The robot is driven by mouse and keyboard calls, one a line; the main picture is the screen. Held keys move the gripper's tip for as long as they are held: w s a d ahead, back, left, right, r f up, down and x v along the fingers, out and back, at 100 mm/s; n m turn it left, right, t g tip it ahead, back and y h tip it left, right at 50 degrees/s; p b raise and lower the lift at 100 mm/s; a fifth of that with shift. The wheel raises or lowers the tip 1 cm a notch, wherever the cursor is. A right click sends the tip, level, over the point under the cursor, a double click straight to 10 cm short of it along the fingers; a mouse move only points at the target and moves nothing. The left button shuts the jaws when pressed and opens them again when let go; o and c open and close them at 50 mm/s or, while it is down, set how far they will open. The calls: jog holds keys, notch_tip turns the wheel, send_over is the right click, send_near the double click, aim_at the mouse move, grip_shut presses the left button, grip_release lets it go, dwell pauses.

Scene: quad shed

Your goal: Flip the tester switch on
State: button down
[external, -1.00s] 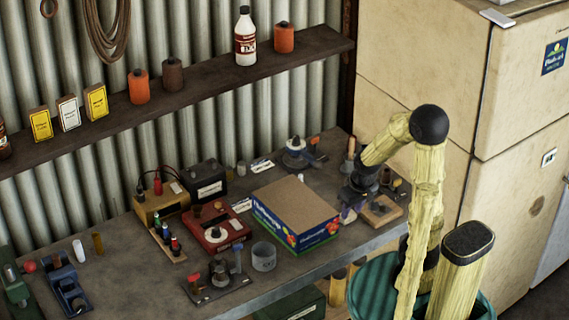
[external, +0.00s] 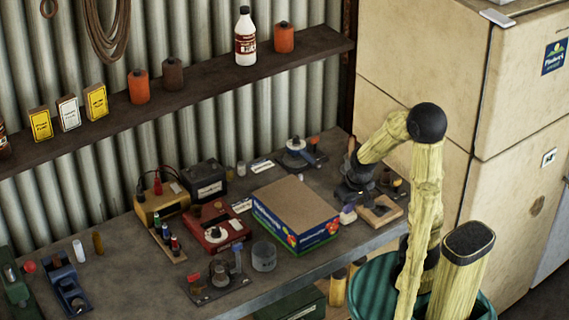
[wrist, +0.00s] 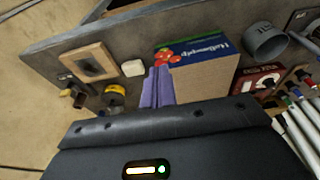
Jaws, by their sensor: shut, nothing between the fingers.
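A red box with a white dial (external: 217,230), which looks like the tester, stands on the bench left of the blue-and-red carton. It also shows in the wrist view (wrist: 258,82) at the right, its dial upward; its lettering is too small to read surely and I cannot make out which part is the switch. My gripper (wrist: 156,76) has its two purple fingers closed together and empty, beside the carton's printed side in the wrist view. In the external view it is over the right part of the bench, well apart from the red box.
The carton (external: 297,207) stands between my gripper and the red box. A grey cup (external: 264,256), a stand with knobs (external: 217,282) and a rack of coloured plugs (external: 168,241) surround the box. A wooden frame (external: 380,212) and white block (wrist: 133,68) lie near my gripper.

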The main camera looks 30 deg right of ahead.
jog(key=w+a+r+p, duration=0.2)
jog(key=w+a+r, duration=0.1)
jog(key=w+a, duration=0.75)
jog(key=t+p, duration=0.1)
send_over(234, 221)
jog(key=s, duration=0.5)
jog(key=shift+r, duration=0.2)
jog(key=shift+f, duration=0.15)
jog(key=p+x, duration=0.4)
jog(key=x, duration=0.8)
jog(key=shift+f, duration=0.25)
jog(key=shift+w+f+p, duration=0.15)
jog(key=shift+f+p, duration=0.2)
jog(key=shift+f, duration=0.3)
